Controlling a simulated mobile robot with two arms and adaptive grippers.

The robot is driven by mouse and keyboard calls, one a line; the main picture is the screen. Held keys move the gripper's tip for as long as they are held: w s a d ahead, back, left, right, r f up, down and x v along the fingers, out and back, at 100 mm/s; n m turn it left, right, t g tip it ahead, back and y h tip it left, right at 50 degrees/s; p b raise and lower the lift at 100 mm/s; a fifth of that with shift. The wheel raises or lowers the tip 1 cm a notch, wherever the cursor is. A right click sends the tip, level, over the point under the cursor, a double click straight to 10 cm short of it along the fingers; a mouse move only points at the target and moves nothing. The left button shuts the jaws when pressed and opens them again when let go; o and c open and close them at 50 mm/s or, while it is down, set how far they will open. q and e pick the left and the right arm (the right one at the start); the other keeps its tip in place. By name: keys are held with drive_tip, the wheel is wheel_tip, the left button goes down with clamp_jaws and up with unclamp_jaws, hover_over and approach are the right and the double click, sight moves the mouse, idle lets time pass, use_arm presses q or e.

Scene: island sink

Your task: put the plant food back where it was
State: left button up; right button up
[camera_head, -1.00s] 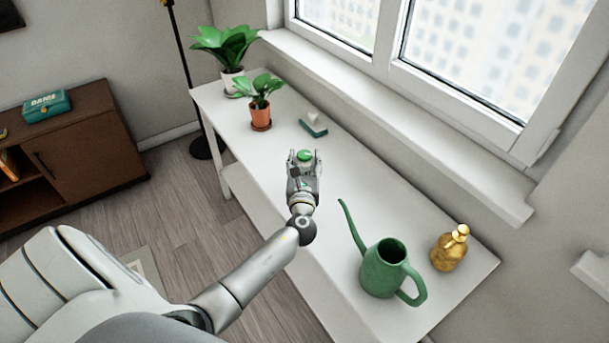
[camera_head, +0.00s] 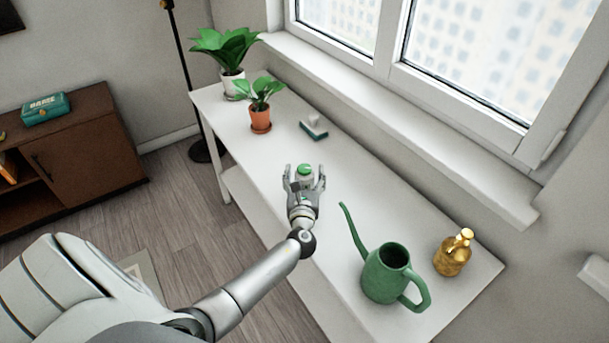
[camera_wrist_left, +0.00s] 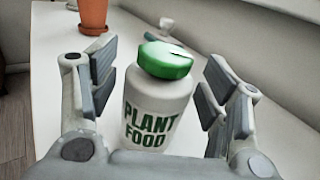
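The plant food is a white bottle with a green cap and green lettering; in the left wrist view the plant food (camera_wrist_left: 158,105) stands between my left gripper's fingers. The fingers are spread, with a visible gap on each side of the bottle. In the head view my left gripper (camera_head: 305,181) is over the white table, with the green cap of the plant food (camera_head: 304,170) showing between its fingertips. The bottle's base is hidden by the gripper in the wrist view. My right gripper is not in view.
On the white table (camera_head: 256,165), a small potted plant (camera_head: 261,122), a larger plant (camera_head: 232,85) and a green-and-white brush-like item (camera_head: 314,128) stand beyond the gripper. A green watering can (camera_head: 385,274) and gold bottle (camera_head: 453,253) stand nearer right. The window sill borders the table.

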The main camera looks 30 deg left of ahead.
use_arm(q)
drive_tip(key=shift+r, duration=0.1)
drive_tip(key=shift+s+d, duration=0.1)
drive_tip(key=shift+s, duration=0.05)
drive_tip(key=v, duration=1.1)
drive_tip(key=shift+s+d, duration=0.1)
drive_tip(key=shift+s, duration=0.25)
